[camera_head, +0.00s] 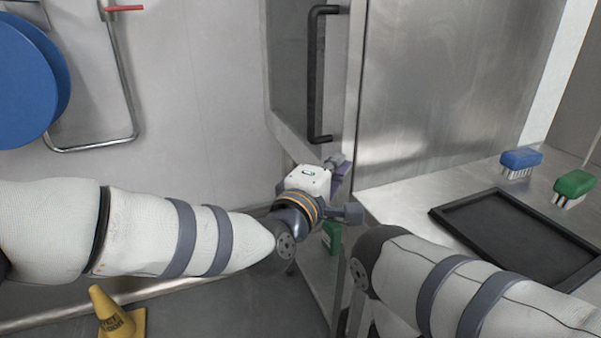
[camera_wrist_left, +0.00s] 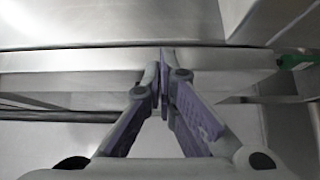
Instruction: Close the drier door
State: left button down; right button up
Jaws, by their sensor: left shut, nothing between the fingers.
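The drier door (camera_head: 288,65) is a steel-framed panel with a long black vertical handle (camera_head: 316,80), in the upper middle of the head view. It meets the large steel side of the drier (camera_head: 455,85) at a vertical edge. How far the door stands open I cannot tell. My left gripper (camera_head: 340,166) is just below the handle's lower end, close to the door's lower edge. In the left wrist view its purple-padded fingers (camera_wrist_left: 163,68) are shut and empty, in front of a horizontal steel edge (camera_wrist_left: 70,62). Contact is unclear. My right forearm shows at lower right; its gripper is not visible.
A steel counter (camera_head: 405,200) at right holds a black tray (camera_head: 445,212), a blue brush (camera_head: 521,158) and a green brush (camera_head: 575,184). A blue disc (camera_head: 25,80) and a bent metal rail (camera_head: 128,95) are at upper left.

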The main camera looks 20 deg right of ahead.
aim_at(349, 96)
pick_arm(q)
jog(key=shift+s+d+r, duration=0.25)
jog(key=shift+d, duration=0.1)
jog(key=shift+s+d+r, duration=0.1)
jog(key=shift+r, duration=0.05)
jog(key=shift+t, duration=0.3)
jog(key=r, duration=1)
jog(key=shift+w+a, duration=0.3)
jog(key=shift+w, duration=0.05)
jog(key=shift+r, duration=0.25)
jog(key=shift+s+r, duration=0.1)
